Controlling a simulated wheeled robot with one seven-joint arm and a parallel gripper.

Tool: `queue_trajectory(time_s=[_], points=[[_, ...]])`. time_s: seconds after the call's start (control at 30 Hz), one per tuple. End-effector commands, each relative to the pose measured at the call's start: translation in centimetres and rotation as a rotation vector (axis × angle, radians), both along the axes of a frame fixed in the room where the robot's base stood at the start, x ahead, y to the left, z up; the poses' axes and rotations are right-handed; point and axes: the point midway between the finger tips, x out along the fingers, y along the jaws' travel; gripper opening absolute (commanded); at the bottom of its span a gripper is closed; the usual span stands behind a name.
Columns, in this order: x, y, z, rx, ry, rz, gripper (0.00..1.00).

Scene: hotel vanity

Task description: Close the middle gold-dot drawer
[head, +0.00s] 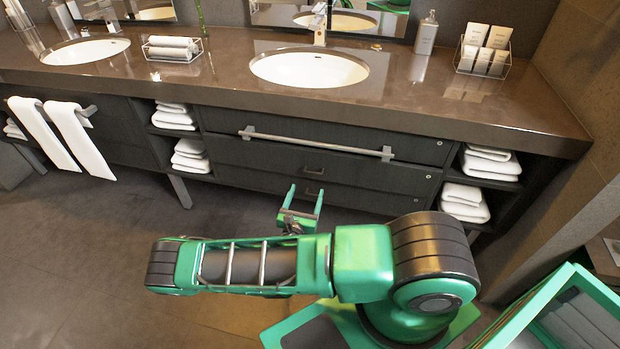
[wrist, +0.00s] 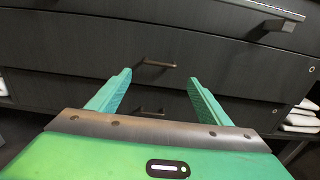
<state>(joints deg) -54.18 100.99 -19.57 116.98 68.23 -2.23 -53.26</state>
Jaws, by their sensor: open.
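The middle drawer (head: 250,158) is a dark front below the right sink, under the front with the long towel bar. It has a small dull handle (head: 313,171), which also shows in the wrist view (wrist: 158,64). A small round dot (wrist: 311,69) sits near its right end; its colour is too small to tell. I cannot tell how far this drawer stands out. My gripper (head: 304,198) is open and empty, with its fingers pointing at the drawers. In the wrist view, the gripper (wrist: 158,78) has its fingertips a little below the middle handle, apparently apart from the front.
A metal towel bar (head: 315,144) runs across the top front. A lower drawer with its own handle (wrist: 150,113) is partly behind my fingers. Open shelves with folded towels (head: 463,200) flank the drawers. A green-framed cart (head: 540,320) stands at the lower right. Floor at left is clear.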

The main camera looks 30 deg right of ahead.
Motion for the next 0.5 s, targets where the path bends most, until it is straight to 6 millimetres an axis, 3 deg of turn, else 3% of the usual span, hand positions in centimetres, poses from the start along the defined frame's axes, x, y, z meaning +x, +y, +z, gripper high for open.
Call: queue_trajectory(time_s=[0.5], points=[[5.9, -5.7, 0.1, -0.001, -0.001, -0.002, 0.72]])
